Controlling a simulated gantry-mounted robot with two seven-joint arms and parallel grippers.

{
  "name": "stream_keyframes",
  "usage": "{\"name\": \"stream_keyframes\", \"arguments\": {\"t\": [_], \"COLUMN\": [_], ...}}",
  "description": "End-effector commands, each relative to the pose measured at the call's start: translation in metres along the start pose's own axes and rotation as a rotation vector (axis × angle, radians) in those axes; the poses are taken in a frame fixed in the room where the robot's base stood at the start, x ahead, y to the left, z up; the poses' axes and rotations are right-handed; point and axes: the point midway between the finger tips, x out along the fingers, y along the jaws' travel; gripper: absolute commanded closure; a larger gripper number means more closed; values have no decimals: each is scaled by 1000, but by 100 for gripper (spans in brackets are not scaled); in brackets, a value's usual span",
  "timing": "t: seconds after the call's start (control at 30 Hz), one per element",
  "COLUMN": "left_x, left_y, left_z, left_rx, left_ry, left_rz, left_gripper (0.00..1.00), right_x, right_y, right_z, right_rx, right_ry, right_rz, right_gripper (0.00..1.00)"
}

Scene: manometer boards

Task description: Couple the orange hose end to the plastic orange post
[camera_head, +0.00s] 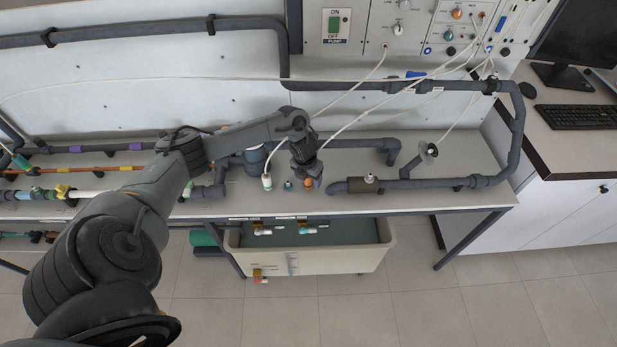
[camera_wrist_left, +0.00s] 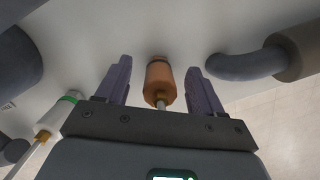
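An orange cylinder (camera_wrist_left: 159,82) with a brass collar and a thin pale stem stands between the fingers of my left gripper (camera_wrist_left: 158,92) in the left wrist view. It looks like the orange hose end. My left gripper is open, with a gap on each side of the cylinder. In the head view my left gripper (camera_head: 307,172) points down at the bench's front part, and a bit of orange (camera_head: 308,183) shows at its fingertips. Whether a plastic orange post is under the cylinder is hidden. My right gripper is not in view.
A white hose end with a green band (camera_wrist_left: 62,108) stands to the left; it also shows in the head view (camera_head: 267,182). A small teal post (camera_head: 288,185) stands between. A dark pipe with a brown sleeve (camera_head: 362,184) lies right of the gripper. Pale hoses hang from the panel (camera_head: 398,30).

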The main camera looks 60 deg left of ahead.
Motion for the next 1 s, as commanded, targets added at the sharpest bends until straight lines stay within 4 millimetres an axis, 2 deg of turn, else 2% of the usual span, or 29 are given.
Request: {"name": "stream_keyframes", "arguments": {"t": [0.37, 0.47, 0.8, 1.0], "left_x": [-6, -18, -75, -100], "left_y": [0, 0, 0, 0], "left_z": [0, 1, 1, 1], "left_rx": [2, 1, 1, 2], "left_ry": [-1, -3, -3, -2], "left_rz": [0, 0, 0, -1], "left_gripper": [33, 33, 33, 33], "right_x": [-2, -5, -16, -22], "right_y": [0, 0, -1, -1], "right_z": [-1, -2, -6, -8], "right_rx": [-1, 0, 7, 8], "right_ry": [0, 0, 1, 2], "right_rz": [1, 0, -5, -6], "right_gripper": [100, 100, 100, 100]}}
